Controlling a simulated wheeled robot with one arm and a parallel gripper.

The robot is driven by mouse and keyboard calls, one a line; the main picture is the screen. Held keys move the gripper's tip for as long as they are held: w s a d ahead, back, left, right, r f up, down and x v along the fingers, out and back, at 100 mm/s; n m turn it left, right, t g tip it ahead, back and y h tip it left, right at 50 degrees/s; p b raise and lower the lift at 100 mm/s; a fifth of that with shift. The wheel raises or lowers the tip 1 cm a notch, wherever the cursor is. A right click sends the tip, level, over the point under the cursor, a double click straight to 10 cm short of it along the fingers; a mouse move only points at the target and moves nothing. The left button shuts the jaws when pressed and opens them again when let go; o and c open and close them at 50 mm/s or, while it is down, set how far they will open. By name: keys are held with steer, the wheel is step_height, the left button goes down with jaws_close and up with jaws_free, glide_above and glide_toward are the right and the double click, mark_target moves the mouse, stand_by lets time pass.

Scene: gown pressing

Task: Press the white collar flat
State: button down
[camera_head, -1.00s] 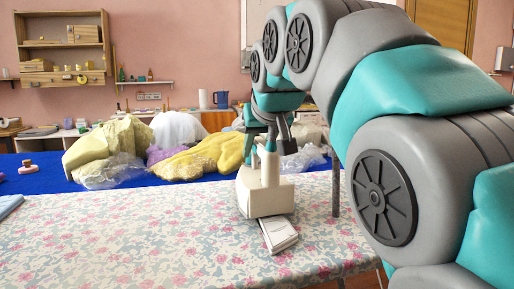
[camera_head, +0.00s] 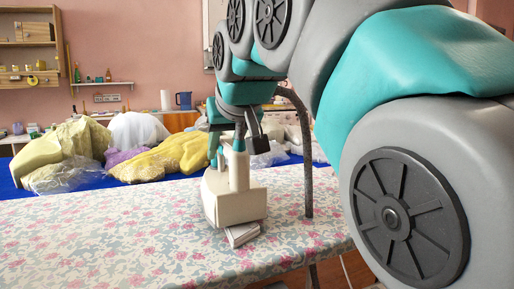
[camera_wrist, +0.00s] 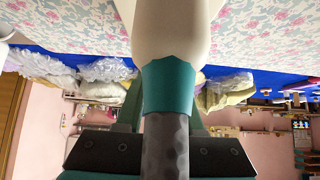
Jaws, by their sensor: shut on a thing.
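A cream iron (camera_head: 238,207) with an upright handle stands low over the flowered table (camera_head: 120,236). The white collar (camera_head: 243,236) lies on the table under the iron. Only its near end shows, as a small folded strip; the rest is hidden. The iron looks to be resting on the collar, but I cannot tell exact contact. My gripper (camera_head: 238,143) is above the iron. In the wrist view my gripper (camera_wrist: 160,152) is shut on the iron's grey handle, with the teal collar band and cream body (camera_wrist: 170,30) beyond it.
Behind the flowered table is a blue-covered table (camera_head: 30,190) with a yellow cloth (camera_head: 165,158), a white bundle (camera_head: 140,130) and plastic-wrapped pieces. A grey post (camera_head: 307,170) stands right of the iron. The flowered surface left of the iron is clear.

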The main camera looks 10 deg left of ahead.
mark_target(242, 157)
steer(key=shift+s+d+b, duration=0.2)
steer(key=shift+s+d, duration=0.25)
steer(key=shift+s, duration=0.25)
steer(key=shift+s+d+b, duration=0.25)
steer(key=shift+s+d, duration=0.15)
steer(key=shift+s, duration=0.3)
steer(key=shift+s+d+b, duration=0.2)
steer(key=shift+s+d, duration=0.25)
steer(key=shift+s, duration=0.25)
steer(key=shift+s, duration=0.15)
steer(key=shift+s+d+f+b, duration=0.1)
steer(key=shift+s+d+b, duration=0.15)
steer(key=shift+s+d, duration=0.5)
steer(key=shift+s+d+b, duration=0.25)
steer(key=shift+s+d, duration=0.2)
steer(key=shift+s, duration=0.55)
steer(key=shift+w, duration=0.1)
steer(key=shift+w+a+r+p, duration=0.1)
steer(key=shift+w+a+p, duration=0.1)
steer(key=shift+w+a, duration=0.4)
steer(key=shift+w+a+r+p, duration=0.1)
steer(key=shift+w+a+p, duration=0.2)
steer(key=shift+w, duration=0.5)
steer(key=shift+w+a+p, duration=0.15)
steer(key=shift+w+a, duration=0.3)
steer(key=shift+w, duration=0.25)
